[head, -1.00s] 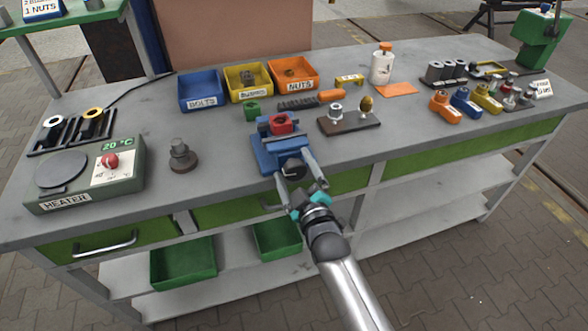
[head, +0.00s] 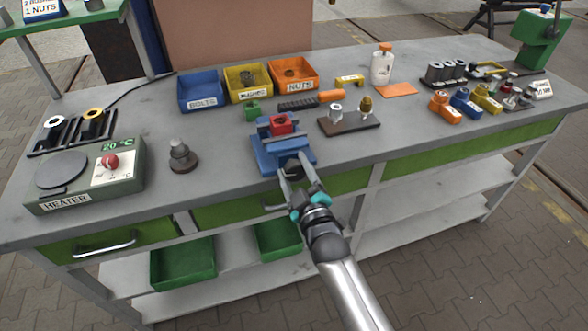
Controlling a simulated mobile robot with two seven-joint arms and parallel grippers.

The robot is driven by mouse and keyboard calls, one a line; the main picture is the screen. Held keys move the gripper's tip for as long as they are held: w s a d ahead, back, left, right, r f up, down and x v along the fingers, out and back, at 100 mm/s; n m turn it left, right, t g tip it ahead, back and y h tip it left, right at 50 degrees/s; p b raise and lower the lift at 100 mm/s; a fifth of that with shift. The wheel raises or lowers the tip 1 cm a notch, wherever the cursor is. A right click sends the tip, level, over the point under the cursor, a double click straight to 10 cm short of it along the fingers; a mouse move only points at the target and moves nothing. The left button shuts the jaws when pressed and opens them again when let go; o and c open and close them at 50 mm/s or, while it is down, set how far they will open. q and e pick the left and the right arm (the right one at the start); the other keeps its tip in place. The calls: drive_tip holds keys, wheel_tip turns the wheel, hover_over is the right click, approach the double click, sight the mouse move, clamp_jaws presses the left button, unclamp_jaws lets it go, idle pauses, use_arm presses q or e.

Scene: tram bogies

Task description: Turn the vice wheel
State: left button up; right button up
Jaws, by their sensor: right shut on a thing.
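The blue vice (head: 270,157) stands at the front edge of the grey workbench. A red block (head: 281,124) sits between its jaws. The vice wheel (head: 291,172) is a dark round part at the front of the vice, largely hidden by my gripper. My right gripper (head: 296,171) reaches up from below with a finger on either side of the wheel and is shut on it. My left gripper does not show.
Blue, yellow and orange bins (head: 248,83) stand behind the vice. A heater (head: 83,178) is at left.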

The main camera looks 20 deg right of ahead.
drive_tip(key=m+p, duration=0.1)
drive_tip(key=m, duration=0.1)
drive_tip(key=shift+r+m, duration=0.15)
drive_tip(key=shift+m, duration=0.25)
drive_tip(key=m+p, duration=0.1)
drive_tip(key=m, duration=0.1)
drive_tip(key=shift+d+m, duration=0.1)
drive_tip(key=shift+m, duration=0.3)
drive_tip(key=m+p, duration=0.1)
drive_tip(key=m, duration=0.1)
drive_tip(key=shift+m, duration=0.3)
drive_tip(key=shift+d+m, duration=0.15)
drive_tip(key=shift+m, duration=1.45)
drive_tip(key=o, duration=1.4)
